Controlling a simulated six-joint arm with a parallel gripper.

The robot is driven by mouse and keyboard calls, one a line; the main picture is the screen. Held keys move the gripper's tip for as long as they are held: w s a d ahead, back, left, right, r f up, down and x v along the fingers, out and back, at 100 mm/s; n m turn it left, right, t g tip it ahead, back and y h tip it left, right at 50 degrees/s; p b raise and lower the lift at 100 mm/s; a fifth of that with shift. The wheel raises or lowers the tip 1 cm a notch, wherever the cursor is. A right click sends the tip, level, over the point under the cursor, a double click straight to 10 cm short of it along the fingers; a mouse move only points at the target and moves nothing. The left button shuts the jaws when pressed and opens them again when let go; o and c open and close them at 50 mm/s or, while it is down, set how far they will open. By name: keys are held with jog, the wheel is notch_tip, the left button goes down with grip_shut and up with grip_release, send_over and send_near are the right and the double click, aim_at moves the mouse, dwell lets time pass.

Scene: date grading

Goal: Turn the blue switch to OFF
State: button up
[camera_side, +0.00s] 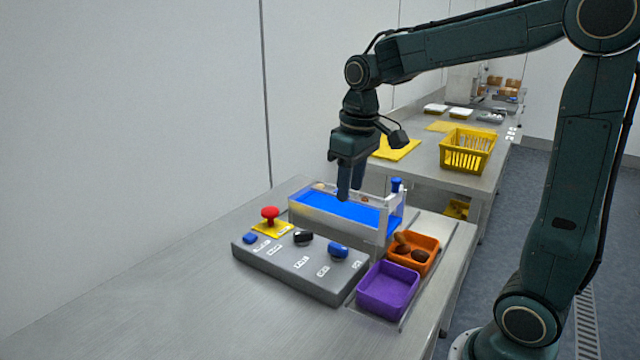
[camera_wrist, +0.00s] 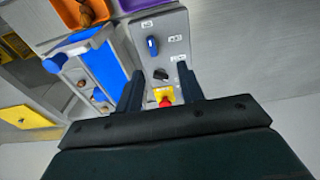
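The blue switch (camera_side: 338,250) is a knob on the sloped top of a grey control box (camera_side: 290,270), near its right end. In the wrist view the blue switch (camera_wrist: 152,46) stands roughly lengthwise up the picture, with small labels beside it that I cannot read. A pale mark shows on it, but its setting is unclear. My gripper (camera_side: 343,196) hangs above and behind the box, pointing down, apart from the switch. In the wrist view my gripper (camera_wrist: 159,68) has its two fingers spread with nothing between them.
A black knob (camera_side: 303,236), a red mushroom button (camera_side: 269,213) on yellow and a blue button (camera_side: 250,238) share the box. Behind is a clear-walled, blue-floored conveyor (camera_side: 335,207). Right are a purple tray (camera_side: 388,310) and an orange tray (camera_side: 433,240) with dates. The front-left bench is clear.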

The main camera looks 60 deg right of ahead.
aim_at(338, 246)
jog(key=shift+g, duration=0.6)
jog(key=w+d+f, duration=0.2)
jog(key=w+d, duration=0.1)
jog(key=w, duration=0.1)
jog(key=shift+f, duration=0.4)
jog(key=shift+f, duration=0.2)
notch_tip(338, 246, down, 14)
jog(key=shift+r, duration=0.25)
grip_shut()
